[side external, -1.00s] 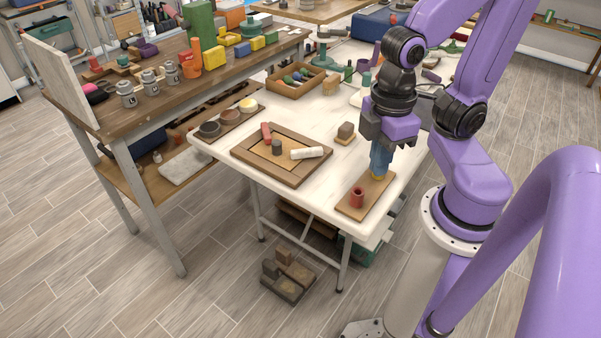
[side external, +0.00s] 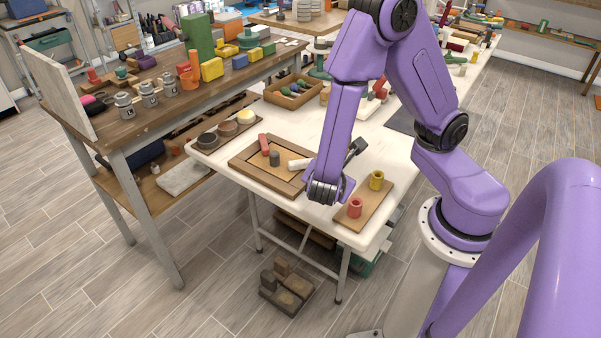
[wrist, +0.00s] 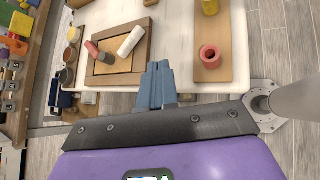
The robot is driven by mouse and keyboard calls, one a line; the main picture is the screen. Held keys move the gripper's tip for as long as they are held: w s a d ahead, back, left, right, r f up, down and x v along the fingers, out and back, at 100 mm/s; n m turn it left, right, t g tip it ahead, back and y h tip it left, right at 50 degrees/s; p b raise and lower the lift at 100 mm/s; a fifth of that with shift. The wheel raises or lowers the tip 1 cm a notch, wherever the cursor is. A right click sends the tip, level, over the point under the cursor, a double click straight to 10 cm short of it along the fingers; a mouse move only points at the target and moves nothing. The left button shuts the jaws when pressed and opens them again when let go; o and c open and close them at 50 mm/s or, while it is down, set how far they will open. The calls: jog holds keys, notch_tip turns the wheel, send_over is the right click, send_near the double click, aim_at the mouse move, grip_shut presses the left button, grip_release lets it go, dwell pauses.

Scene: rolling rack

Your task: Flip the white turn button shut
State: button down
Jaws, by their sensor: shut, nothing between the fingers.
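The white turn button (side external: 297,164) lies at the right side of a wooden frame (side external: 262,178) with a lighter panel. In the side view its right end is hidden behind my arm. In the wrist view the button (wrist: 130,41) shows whole, slanting across the panel's edge and the frame (wrist: 112,80). A red piece (wrist: 92,50) and a grey knob (wrist: 105,58) are on the same frame and panel. My gripper (wrist: 157,68) is shut and empty, its blue fingers to the right of the frame and apart from the button. Its fingers are hidden in the side view.
A small board (side external: 377,202) to the right holds a red cup (side external: 355,208) and a yellow cup (side external: 376,181). A strip with round pots (side external: 225,130) lies left of the frame. A wooden tray (side external: 291,99) stands behind. The table's front edge is close to the frame.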

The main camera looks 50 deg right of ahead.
jog(key=w+f+n+t, duration=0.55)
jog(key=f+n, duration=0.25)
jog(key=f, duration=0.2)
jog(key=n, duration=0.1)
send_near(297, 166)
jog(key=shift+t, duration=0.45)
jog(key=w+d+f, duration=0.2)
jog(key=d+f, duration=0.1)
jog(key=shift+w+d+f, duration=0.15)
jog(key=shift+w+d, duration=0.05)
jog(key=shift+w, duration=0.15)
jog(key=shift+w+d, duration=0.55)
jog(key=shift+w, duration=0.1)
jog(key=shift+w+d+m+g+h, duration=0.15)
jog(key=shift+w+m+g+h, duration=0.25)
jog(key=shift+w+m+h, duration=0.1)
jog(key=shift+w+d+m+g+h, duration=0.2)
jog(key=shift+w+m+g+h, duration=0.2)
jog(key=shift+m, duration=0.1)
jog(key=shift+s, duration=0.1)
